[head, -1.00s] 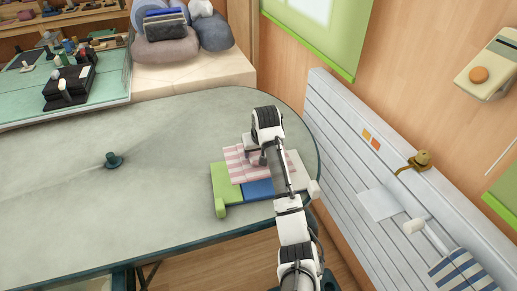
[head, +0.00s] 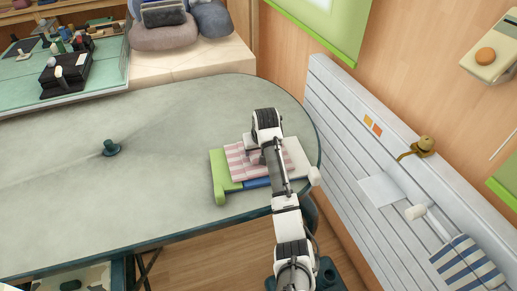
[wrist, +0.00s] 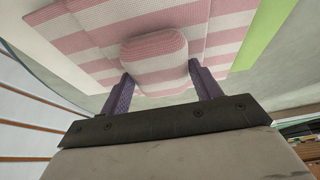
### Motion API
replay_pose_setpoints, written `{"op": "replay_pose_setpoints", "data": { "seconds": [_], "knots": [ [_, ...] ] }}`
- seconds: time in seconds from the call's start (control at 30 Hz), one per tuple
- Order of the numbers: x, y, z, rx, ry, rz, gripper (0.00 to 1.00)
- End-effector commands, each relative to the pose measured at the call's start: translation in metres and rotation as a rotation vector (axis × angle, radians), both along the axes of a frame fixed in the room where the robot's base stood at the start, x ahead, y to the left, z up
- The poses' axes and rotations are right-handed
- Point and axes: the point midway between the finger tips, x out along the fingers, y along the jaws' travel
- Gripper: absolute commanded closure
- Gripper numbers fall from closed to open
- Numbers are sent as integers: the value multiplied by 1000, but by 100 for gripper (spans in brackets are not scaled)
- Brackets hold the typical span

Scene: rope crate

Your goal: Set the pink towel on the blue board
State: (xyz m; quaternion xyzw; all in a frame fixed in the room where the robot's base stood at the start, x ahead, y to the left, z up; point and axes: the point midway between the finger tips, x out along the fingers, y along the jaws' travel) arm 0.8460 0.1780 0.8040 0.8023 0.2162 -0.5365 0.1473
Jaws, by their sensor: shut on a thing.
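The pink-and-white striped towel (head: 240,161) is folded flat over the boards on the table. It also fills the upper wrist view (wrist: 90,38). A strip of the blue board (head: 257,183) shows along the towel's near edge; the rest is hidden under it. My gripper (wrist: 163,80) is shut on a raised, rounded part of the towel, with one purple finger on each side. In the head view my arm hides the grip. I cannot tell whether the towel fully rests on the board.
A green board (head: 220,180) lies left of the blue one, and a white board (head: 299,158) lies right. A dark teal knob-like object (head: 111,148) stands on the grey table (head: 60,190), with free room around it. A slatted white panel (head: 345,150) stands right of the table.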

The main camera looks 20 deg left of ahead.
Motion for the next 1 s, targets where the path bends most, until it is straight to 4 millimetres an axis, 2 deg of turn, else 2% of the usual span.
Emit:
{"op": "replay_pose_setpoints", "data": {
  "seconds": [0.7, 0.73, 0.9, 1.0],
  "knots": [
    [0, 0, -10, 0, 0, 0, 69],
    [0, 0, -10, 0, 0, 0, 34],
    [0, 0, -10, 0, 0, 0, 12],
    [0, 0, -10, 0, 0, 0, 12]
  ]
}}
